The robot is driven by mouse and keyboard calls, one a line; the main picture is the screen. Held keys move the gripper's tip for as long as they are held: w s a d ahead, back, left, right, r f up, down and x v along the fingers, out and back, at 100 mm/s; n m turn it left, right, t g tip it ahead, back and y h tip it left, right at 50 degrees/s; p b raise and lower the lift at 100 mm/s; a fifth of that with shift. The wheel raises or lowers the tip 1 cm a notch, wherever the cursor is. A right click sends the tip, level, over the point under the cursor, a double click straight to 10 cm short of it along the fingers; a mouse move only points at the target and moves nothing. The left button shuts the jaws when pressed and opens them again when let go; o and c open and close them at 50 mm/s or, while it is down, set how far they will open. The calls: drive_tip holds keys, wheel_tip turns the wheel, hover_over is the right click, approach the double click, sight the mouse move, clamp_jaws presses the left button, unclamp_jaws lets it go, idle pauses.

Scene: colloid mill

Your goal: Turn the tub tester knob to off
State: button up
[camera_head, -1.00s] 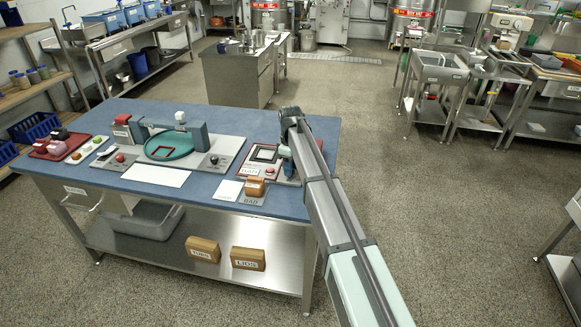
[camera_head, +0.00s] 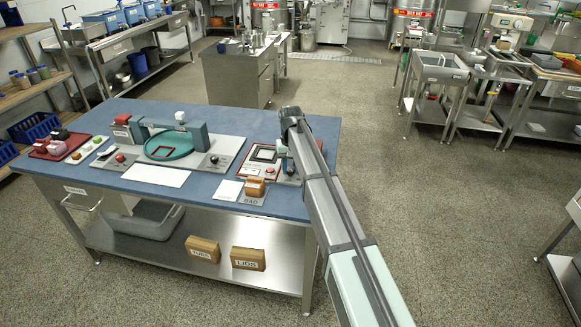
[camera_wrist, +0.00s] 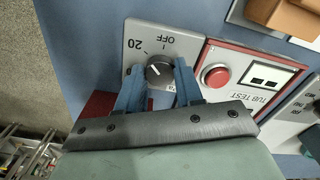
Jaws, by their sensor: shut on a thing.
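The tub tester (camera_wrist: 245,75) is a grey panel with a red-framed "TUB TEST" section. Its dark round knob (camera_wrist: 159,71) sits on a light grey plate marked "OFF" and "20" in the wrist view. A pale pointer line on the knob seems to face the "20" side rather than "OFF"; its exact angle is hard to read. My gripper (camera_wrist: 160,76) has its blue fingers on either side of the knob, shut on it.
A red button (camera_wrist: 215,76) is just right of the knob in the wrist view. An orange-brown block (camera_head: 255,186) stands on the "BAD" plate near the tester. A larger station with a teal round plate (camera_head: 170,144) is to the left on the blue bench (camera_head: 110,190).

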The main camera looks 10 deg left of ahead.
sight(291, 169)
drive_tip(key=m, duration=0.4)
drive_tip(key=shift+m, duration=0.3)
drive_tip(key=m, duration=0.4)
drive_tip(key=shift+m, duration=0.3)
drive_tip(key=o, duration=1)
drive_tip(key=shift+o, duration=0.2)
wheel_tip(291, 169, up, 14)
drive_tip(key=shift+d+f, duration=0.1)
drive_tip(key=shift+f, duration=0.05)
